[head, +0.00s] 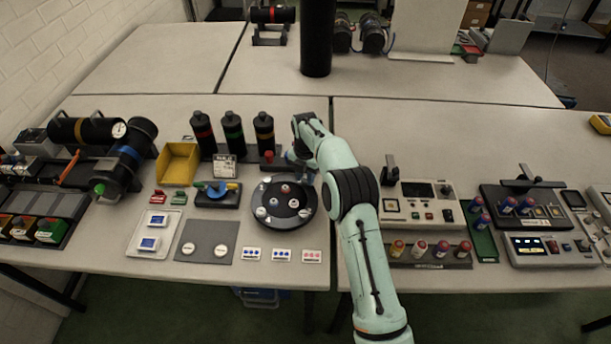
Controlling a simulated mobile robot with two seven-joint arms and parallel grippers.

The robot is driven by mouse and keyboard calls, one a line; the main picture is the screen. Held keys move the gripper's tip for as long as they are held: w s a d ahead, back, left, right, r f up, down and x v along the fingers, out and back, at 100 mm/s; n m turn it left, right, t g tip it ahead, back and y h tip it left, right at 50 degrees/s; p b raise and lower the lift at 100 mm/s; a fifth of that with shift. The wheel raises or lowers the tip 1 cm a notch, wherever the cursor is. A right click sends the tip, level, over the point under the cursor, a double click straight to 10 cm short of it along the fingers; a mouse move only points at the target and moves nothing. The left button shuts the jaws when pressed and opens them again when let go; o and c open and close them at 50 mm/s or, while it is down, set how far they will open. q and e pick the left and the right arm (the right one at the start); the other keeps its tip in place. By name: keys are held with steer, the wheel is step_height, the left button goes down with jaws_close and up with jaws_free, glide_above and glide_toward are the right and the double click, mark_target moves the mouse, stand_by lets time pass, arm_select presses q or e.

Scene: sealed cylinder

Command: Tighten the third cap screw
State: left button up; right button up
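A round black plate (284,223) lies on the near table, just left of the table seam. Several small pale screw heads sit around its rim, and small red and blue pieces show nearer its middle. I cannot tell which screw is the third, or how tight any of them is. My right arm reaches in from the lower right and bends down at the plate's far right edge. My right gripper (298,162) is there, small and partly hidden by the arm; its fingers cannot be made out. My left gripper is not in view.
Three black cylinders (233,133) stand behind the plate. A yellow bin (177,164) and a blue-handled tool (217,190) are to the left. A grey mat (206,255) and small cards (282,255) lie in front. Control boxes (418,209) stand right of my arm.

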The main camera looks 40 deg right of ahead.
jaws_close()
